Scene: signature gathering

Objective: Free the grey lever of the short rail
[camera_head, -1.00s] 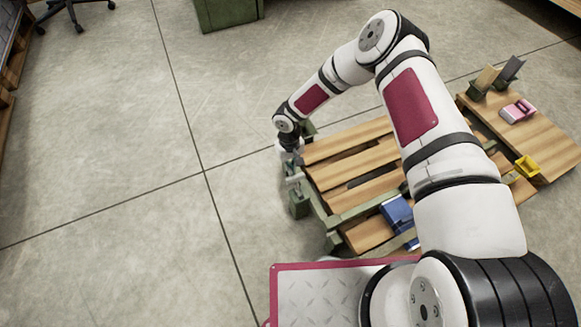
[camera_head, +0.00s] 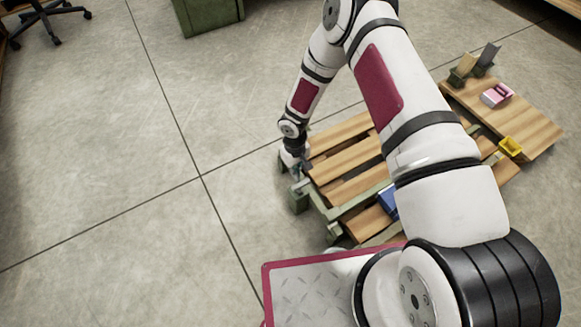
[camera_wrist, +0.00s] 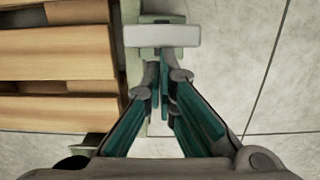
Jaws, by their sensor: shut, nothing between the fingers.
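In the head view my gripper (camera_head: 298,172) is at the bench's left end.
Wooden slats (camera_head: 345,160) fill the bench top to the right of my gripper. A blue box (camera_head: 388,203) lies on it. The concrete floor (camera_head: 130,190) to the left is clear.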

